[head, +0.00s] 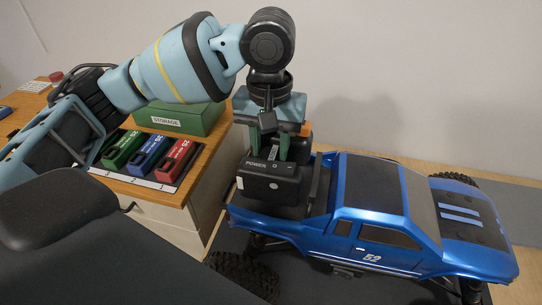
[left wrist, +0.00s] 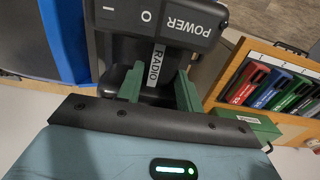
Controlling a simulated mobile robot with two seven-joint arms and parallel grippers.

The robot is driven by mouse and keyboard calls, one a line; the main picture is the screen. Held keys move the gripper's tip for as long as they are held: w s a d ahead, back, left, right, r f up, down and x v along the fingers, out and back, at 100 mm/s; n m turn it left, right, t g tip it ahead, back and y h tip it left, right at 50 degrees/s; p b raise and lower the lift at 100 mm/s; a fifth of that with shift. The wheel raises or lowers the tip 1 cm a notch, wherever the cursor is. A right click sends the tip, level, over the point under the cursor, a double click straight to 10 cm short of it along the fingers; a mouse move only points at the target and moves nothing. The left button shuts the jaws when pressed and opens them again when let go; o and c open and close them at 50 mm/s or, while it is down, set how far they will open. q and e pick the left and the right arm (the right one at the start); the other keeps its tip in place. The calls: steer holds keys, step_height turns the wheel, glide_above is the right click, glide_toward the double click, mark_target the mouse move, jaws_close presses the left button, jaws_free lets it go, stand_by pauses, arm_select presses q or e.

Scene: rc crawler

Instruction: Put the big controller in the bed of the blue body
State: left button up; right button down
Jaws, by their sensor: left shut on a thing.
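The big controller (head: 268,186) is a black box marked POWER, and its RADIO label shows in the left wrist view (left wrist: 155,65). My left gripper (head: 268,150) is shut on it from above, with green fingers on either side of its narrower part; they also show in the left wrist view (left wrist: 160,88). The blue body (head: 372,248) is a pickup truck shell facing right. The controller is at the rear of its bed (head: 318,190), hiding much of it. I cannot tell whether it touches the bed floor. My right gripper is not in view.
A wooden cabinet (head: 160,188) at left holds green, blue and red packs (head: 150,153) in a tray. A green STORAGE box (head: 182,118) stands behind them. Black wheels (head: 245,275) show beside the truck. A wall is behind.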

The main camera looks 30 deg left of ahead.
mark_target(270, 150)
arm_select(q)
step_height(270, 150, down, 3)
steer(key=shift+a+f, duration=0.1)
steer(key=shift+f, duration=0.1)
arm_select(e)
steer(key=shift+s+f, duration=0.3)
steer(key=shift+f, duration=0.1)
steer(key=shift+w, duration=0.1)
arm_select(q)
steer(key=o, duration=1.2)
steer(key=shift+f, duration=0.1)
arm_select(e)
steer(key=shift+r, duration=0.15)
